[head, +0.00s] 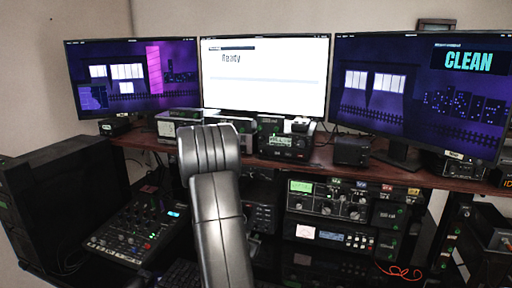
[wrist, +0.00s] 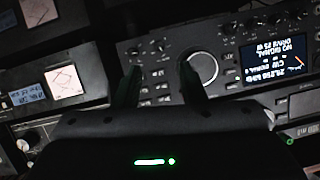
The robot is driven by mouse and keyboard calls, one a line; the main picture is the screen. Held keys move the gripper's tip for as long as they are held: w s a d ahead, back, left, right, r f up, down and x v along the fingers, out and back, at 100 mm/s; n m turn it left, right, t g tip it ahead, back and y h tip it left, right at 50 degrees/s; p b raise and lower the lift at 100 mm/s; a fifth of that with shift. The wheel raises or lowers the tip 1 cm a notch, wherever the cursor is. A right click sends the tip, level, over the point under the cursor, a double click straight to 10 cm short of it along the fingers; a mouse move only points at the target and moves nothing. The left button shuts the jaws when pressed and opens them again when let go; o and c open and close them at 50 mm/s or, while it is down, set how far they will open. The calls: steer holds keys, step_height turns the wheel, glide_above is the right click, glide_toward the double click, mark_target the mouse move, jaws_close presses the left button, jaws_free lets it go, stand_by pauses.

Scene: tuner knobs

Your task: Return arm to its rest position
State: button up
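My arm rises through the lower middle of the head view, its grey links in front of the desk. In that view its gripper end is hidden behind the arm. In the wrist view my gripper (wrist: 160,78) shows two dark fingers apart, with nothing between them but the radio panel behind. A black radio (wrist: 225,60) with a large round tuning knob (wrist: 200,67) and a lit blue-and-white display (wrist: 278,61) fills the upper right there. The right fingertip overlaps the knob's left edge in the picture; I cannot tell whether they touch.
A wooden shelf (head: 405,176) carries three monitors and several small devices. Radios with knobs (head: 338,200) are stacked below it at right. An audio mixer (head: 137,232) lies at left beside a black cabinet (head: 62,205). A red cable (head: 400,271) hangs low at right.

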glide_toward(255, 229)
steer(key=x, duration=0.8)
steer(key=shift+w+p, duration=0.15)
steer(key=shift+p, duration=0.25)
steer(key=shift+f+b, duration=0.35)
steer(key=shift+b, duration=0.35)
steer(key=shift+r+m+y+b, duration=0.1)
steer(key=shift+m+y+b, duration=0.3)
steer(key=shift+b, duration=0.5)
steer(key=shift+d+m+b, duration=0.1)
steer(key=shift+m+b, duration=0.4)
steer(key=shift+b, duration=0.3)
steer(key=m+t+y+b, duration=0.1)
steer(key=b, duration=0.1)
steer(key=shift+d+m+b, duration=0.1)
steer(key=shift+m+b, duration=0.3)
steer(key=shift+m+t+y+b, duration=0.5)
steer(key=shift+m+y, duration=0.2)
steer(key=shift+m, duration=0.3)
steer(key=v, duration=1.3)
steer(key=shift+r+b, duration=0.15)
steer(key=shift+b, duration=0.2)
